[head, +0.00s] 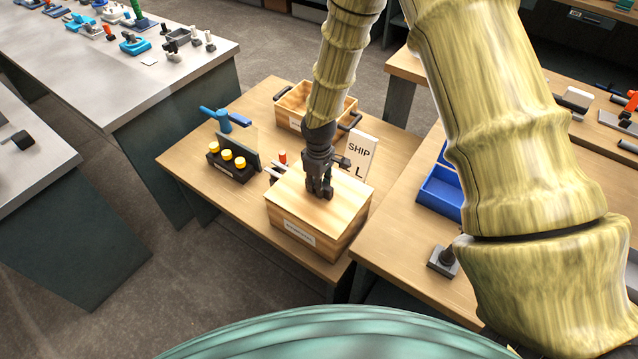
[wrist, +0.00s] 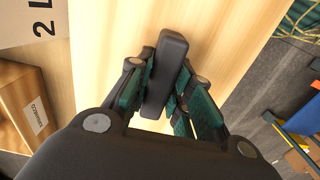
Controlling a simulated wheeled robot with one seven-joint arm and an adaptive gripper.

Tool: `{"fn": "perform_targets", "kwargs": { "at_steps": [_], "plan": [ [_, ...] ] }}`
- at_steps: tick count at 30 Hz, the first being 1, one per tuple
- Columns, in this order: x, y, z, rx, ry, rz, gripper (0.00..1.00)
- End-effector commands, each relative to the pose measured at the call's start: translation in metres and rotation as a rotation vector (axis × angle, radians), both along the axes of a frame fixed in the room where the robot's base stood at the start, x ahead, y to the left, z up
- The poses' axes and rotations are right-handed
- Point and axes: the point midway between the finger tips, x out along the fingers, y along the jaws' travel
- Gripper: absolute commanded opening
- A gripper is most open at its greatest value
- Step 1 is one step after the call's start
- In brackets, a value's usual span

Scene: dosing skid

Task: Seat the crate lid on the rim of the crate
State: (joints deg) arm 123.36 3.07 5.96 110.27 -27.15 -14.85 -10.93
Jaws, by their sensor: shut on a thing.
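The crate lid (head: 338,207) is a flat, pale wooden panel covering the top of the labelled wooden crate (head: 347,240). It lines up closely with the crate's outline; I cannot tell whether it touches the rim all round. My gripper (head: 319,192) points down over the middle of the lid. In the wrist view my gripper's green-padded fingers are shut on the lid's dark bar handle (wrist: 170,55), with the pale lid panel (wrist: 220,30) beneath. The crate's rim and inside are hidden under the lid.
An open wooden crate (head: 347,105) with dark handles stands behind. Yellow-capped bottles in a dark holder (head: 228,168) and a blue tool (head: 222,119) are at left. A blue tray (head: 440,192) lies on the right-hand table.

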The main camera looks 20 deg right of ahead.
Motion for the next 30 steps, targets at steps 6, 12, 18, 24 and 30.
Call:
{"fn": "perform_targets", "kwargs": {
  "at_steps": [6, 12, 18, 24, 30],
  "plan": [
    [0.0004, 0.0, -0.0041, 0.001, -0.001, 0.0, 0.0],
    [0.0003, 0.0001, -0.0077, 0.001, -0.001, 0.0, 0.0],
    [0.0003, 0.0001, -0.0072, 0.001, -0.001, 0.0, 0.46],
    [-0.0001, 0.0, -0.0078, 0.0, 0.0, 0.0, 0.46],
    [0.0003, 0.0, -0.0004, 0.001, -0.001, -0.001, 0.46]
  ]
}}
